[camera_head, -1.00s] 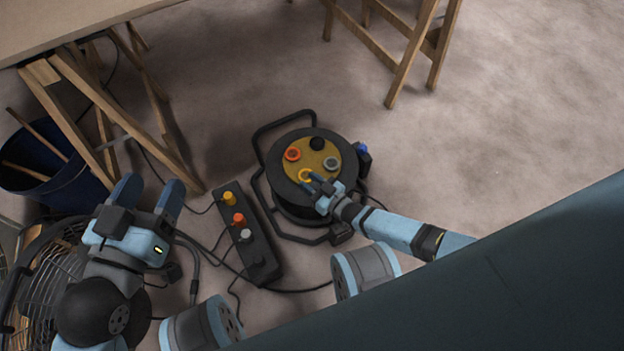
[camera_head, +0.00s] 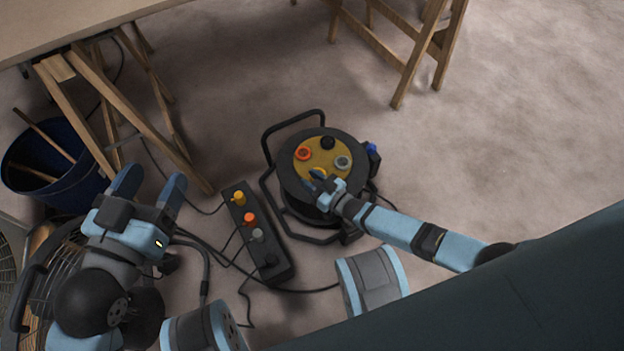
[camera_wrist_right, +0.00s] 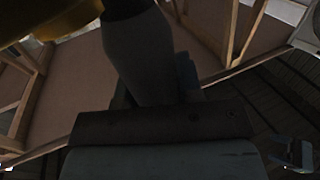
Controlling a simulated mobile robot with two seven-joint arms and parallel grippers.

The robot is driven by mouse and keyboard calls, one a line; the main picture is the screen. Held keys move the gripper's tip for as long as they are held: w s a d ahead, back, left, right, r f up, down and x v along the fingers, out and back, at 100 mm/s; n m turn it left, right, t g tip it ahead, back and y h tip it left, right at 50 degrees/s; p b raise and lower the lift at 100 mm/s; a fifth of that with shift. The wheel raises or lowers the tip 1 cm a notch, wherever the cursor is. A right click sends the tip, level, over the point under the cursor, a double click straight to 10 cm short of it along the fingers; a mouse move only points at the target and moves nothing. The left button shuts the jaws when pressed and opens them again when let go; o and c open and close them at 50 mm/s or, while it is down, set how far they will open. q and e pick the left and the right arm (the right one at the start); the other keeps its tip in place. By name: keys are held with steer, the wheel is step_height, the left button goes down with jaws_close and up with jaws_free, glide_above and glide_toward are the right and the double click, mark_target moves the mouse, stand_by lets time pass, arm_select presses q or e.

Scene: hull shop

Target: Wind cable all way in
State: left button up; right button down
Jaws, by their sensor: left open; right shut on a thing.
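The cable reel (camera_head: 294,201) stands on the floor in a black tube frame. Its yellow face (camera_head: 322,158) carries orange, black, grey and yellow round fittings. My right gripper (camera_head: 317,182) is at the near side of this face. In the right wrist view it is shut on a dark grey handle (camera_wrist_right: 143,50), with part of a yellow surface at top left. The handle is hidden in the head view. A black cable (camera_head: 385,201) shows at the reel's right. My left gripper (camera_head: 148,190) is open and empty, left of the reel.
A black box with coloured knobs (camera_head: 262,240) lies left of the reel, with cables around it. A blue bucket (camera_head: 50,185), a wire-caged fan (camera_head: 65,265) and a trestle table (camera_head: 80,25) are at left. Wooden legs (camera_head: 410,60) stand behind. Floor at right is clear.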

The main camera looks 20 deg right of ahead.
steer(key=shift+w+d+r, duration=0.1)
steer(key=shift+w+d, duration=0.15)
steer(key=shift+d, duration=0.05)
steer(key=c, duration=0.8)
jaws_free()
arm_select(q)
steer(key=shift+w, duration=0.1)
arm_select(e)
steer(key=shift+s+a, duration=0.1)
steer(key=shift+s, duration=0.15)
arm_select(q)
steer(key=shift+s+d+r+n+g+p, duration=0.1)
steer(key=shift+s+d+r+n+p, duration=0.15)
steer(key=shift+n+p, duration=0.35)
steer(key=shift+s+d+r+n+g+p, duration=0.1)
steer(key=shift+s+r+n+p, duration=0.2)
steer(key=shift+p, duration=0.6)
steer(key=shift+s+d+r+n+g+p, duration=0.15)
steer(key=shift+s+n+p, duration=0.25)
steer(key=shift+p, duration=0.35)
arm_select(e)
steer(key=shift+v, duration=6.85)
